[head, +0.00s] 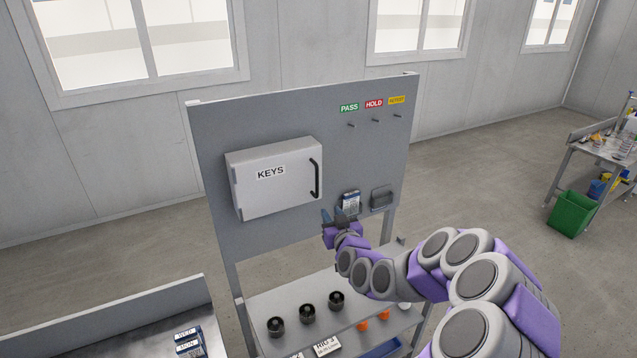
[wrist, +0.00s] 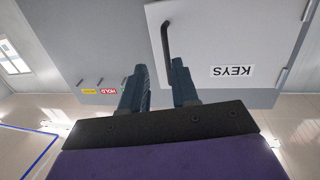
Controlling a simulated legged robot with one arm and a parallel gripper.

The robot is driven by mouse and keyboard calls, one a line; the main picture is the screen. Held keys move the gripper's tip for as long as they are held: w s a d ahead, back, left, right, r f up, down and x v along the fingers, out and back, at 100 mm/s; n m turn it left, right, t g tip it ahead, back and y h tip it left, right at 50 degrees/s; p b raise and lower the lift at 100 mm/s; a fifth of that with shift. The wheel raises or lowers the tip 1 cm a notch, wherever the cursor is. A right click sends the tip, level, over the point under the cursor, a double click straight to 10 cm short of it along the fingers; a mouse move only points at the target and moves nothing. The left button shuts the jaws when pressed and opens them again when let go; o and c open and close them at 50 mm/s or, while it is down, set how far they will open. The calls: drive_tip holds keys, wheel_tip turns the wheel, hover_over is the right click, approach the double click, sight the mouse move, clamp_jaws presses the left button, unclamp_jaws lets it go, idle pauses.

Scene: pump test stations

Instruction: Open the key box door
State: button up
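The key box (head: 275,190) is a light grey box marked KEYS on the upright grey panel. Its door is closed. The dark vertical bar handle (head: 315,178) is on the door's right side. My gripper (head: 332,214) is below and slightly right of the handle in the head view. In the wrist view, which is upside down, my gripper (wrist: 159,72) has its two dark fingers apart with nothing between them. The handle (wrist: 166,42) shows ahead, roughly in line with the gap, and the door (wrist: 225,35) fills the upper right. The remaining distance to the handle is hard to tell.
PASS, HOLD and RETEST labels (head: 373,104) sit above small pegs. A small holder with a blue-and-white item (head: 350,202) and an empty holder (head: 382,198) are right of the box. The lower shelf (head: 290,296) carries black round parts.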

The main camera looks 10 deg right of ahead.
drive_tip(key=shift+s+d+b, duration=0.2)
drive_tip(key=shift+s+b, duration=0.65)
drive_tip(key=shift+s, duration=1.6)
drive_tip(key=shift+a+f+b, duration=0.15)
drive_tip(key=shift+a+b, duration=0.2)
drive_tip(key=shift+b, duration=0.1)
drive_tip(key=s+b, duration=0.1)
drive_tip(key=s+d+b, duration=0.1)
drive_tip(key=s+b, duration=0.1)
drive_tip(key=shift+s, duration=0.15)
